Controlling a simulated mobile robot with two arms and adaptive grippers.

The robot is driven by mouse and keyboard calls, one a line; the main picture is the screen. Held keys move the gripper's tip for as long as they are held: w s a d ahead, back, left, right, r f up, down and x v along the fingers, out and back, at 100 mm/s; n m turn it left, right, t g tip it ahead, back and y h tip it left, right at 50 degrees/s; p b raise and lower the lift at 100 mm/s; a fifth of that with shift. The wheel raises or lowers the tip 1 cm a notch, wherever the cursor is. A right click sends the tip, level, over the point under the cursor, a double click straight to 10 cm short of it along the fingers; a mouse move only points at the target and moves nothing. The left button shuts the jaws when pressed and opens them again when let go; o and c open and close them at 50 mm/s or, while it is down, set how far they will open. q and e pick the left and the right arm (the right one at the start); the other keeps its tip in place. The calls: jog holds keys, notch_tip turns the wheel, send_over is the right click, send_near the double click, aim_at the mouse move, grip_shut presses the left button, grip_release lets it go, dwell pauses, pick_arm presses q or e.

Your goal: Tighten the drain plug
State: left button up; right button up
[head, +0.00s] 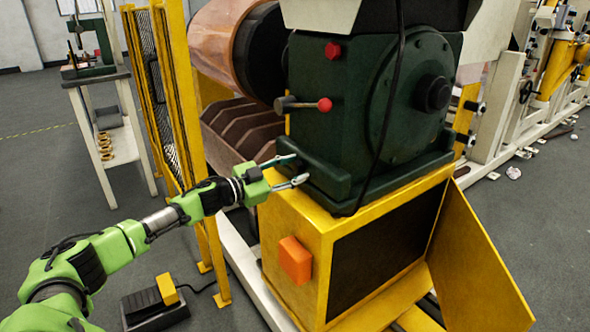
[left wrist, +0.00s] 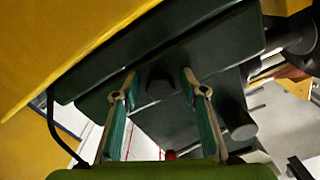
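The dark green gearbox housing (head: 335,125) stands on a yellow base (head: 300,215). My left gripper (head: 298,169) is at the housing's lower left edge in the head view, with its two fingers apart. In the left wrist view the open fingers (left wrist: 160,78) point at the housing's dark underside ledge (left wrist: 195,55). A dark rounded stub (left wrist: 160,90), which may be the drain plug, shows between the fingers. I cannot tell whether a finger touches it. My right gripper is not in view.
A black cable (head: 385,125) hangs down the housing. A yellow mesh guard (head: 178,95) stands left of the base. An orange box (head: 295,260) sits on the base's side; a foot pedal (head: 155,302) lies on the floor.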

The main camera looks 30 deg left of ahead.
pick_arm(q)
jog(key=shift+c, duration=0.5)
jog(key=c, duration=1)
jog(key=shift+c, duration=0.2)
jog(key=shift+m, duration=0.4)
